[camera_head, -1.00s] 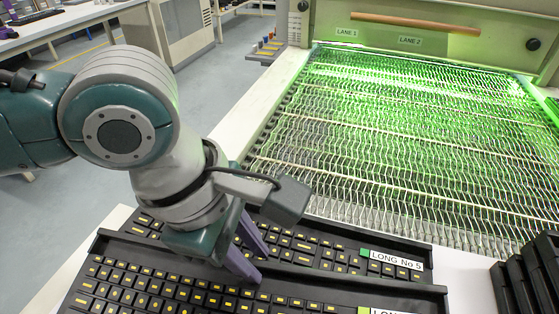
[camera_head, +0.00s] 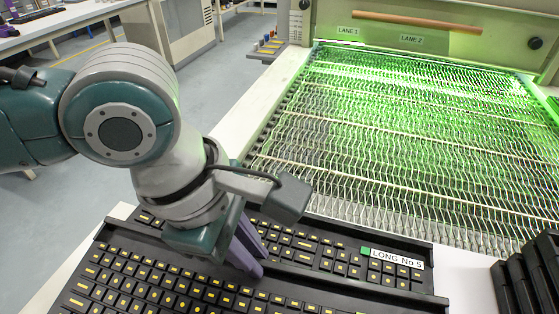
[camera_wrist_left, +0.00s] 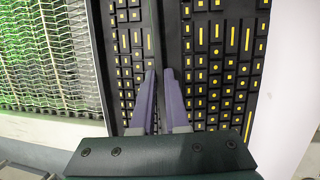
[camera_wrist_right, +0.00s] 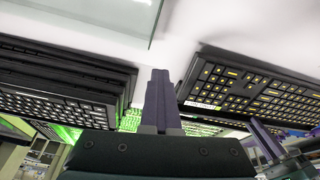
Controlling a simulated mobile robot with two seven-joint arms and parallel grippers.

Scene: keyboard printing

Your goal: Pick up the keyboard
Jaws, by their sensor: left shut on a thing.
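Two black keyboards with yellow-marked keys lie side by side. The rear keyboard (camera_head: 330,253) bears a "LONG No 5" label with a green end; the front keyboard (camera_head: 150,286) runs out of the bottom of the head view. My left gripper (camera_head: 247,262) points down at the seam between them. Its purple fingers (camera_wrist_left: 160,85) are close together on the front keyboard's rear edge, which they partly hide. In the right wrist view, one keyboard (camera_wrist_right: 262,92) shows at the right. My right gripper (camera_wrist_right: 158,85) has its fingers together with nothing visible between them; it is outside the head view.
A wire-mesh conveyor (camera_head: 400,130), lit green, lies behind the keyboards. A stack of black panels or keyboards (camera_head: 528,275) stands at the right, and shows at the left in the right wrist view (camera_wrist_right: 65,75). White table surface lies between.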

